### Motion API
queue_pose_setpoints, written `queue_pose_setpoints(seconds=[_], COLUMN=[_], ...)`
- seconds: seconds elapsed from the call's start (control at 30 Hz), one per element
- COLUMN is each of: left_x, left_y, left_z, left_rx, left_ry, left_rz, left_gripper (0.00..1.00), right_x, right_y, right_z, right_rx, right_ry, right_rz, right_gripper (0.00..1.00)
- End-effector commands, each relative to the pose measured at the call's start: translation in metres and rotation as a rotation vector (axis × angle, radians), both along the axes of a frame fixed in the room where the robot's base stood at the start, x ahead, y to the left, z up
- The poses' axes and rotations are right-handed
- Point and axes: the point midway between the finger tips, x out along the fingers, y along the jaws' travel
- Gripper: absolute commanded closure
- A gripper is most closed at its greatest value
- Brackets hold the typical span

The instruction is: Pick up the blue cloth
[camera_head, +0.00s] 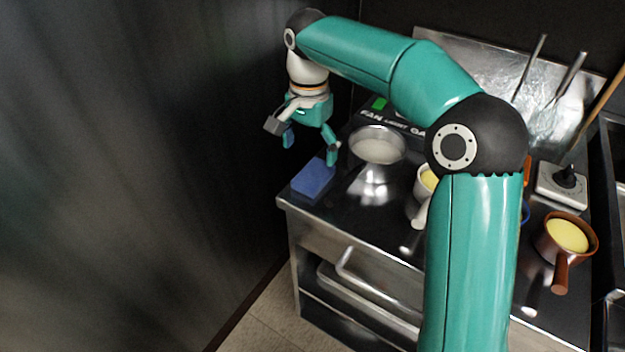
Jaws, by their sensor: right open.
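The blue cloth (313,178) lies as a flat folded block at the left front corner of the steel counter (372,212). My right gripper (309,146) is open and points down above and slightly behind the cloth. Its right finger is close to the cloth's back edge in the picture; I cannot tell if they touch. Nothing shows between the fingers. My left gripper is not in view.
A round steel pan (377,146) stands right of the cloth. A white pot (421,183) is partly hidden behind my arm. A brown pot (567,238) with yellow contents stands at the right. A dark wall (130,170) borders the left side.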

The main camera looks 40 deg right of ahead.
Motion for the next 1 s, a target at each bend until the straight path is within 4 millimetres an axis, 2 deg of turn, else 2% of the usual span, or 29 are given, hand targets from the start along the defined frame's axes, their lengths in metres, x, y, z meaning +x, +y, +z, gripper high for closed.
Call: queue_pose_setpoints(seconds=[0.03, 0.27, 0.6, 0.87, 0.9, 1.0], left_x=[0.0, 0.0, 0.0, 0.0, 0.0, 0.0], left_y=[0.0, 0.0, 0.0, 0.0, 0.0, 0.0], left_z=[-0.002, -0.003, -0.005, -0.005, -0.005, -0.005], left_rx=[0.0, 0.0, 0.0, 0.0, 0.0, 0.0], left_ry=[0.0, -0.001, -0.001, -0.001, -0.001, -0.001], left_rz=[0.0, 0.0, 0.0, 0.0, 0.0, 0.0], left_gripper=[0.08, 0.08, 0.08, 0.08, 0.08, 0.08], right_x=[-0.001, -0.001, -0.003, -0.003, -0.003, -0.003], right_y=[-0.001, -0.001, -0.001, -0.001, -0.001, -0.001], right_z=[-0.007, -0.019, -0.062, -0.066, -0.066, -0.066], right_rx=[0.0, 0.0, 0.001, 0.0, 0.0, 0.0], right_ry=[0.002, 0.001, 0.001, -0.001, 0.0, 0.0], right_rz=[-0.001, -0.002, -0.003, -0.003, -0.003, -0.003], right_gripper=[0.08, 0.08, 0.08, 0.08, 0.1, 0.27])
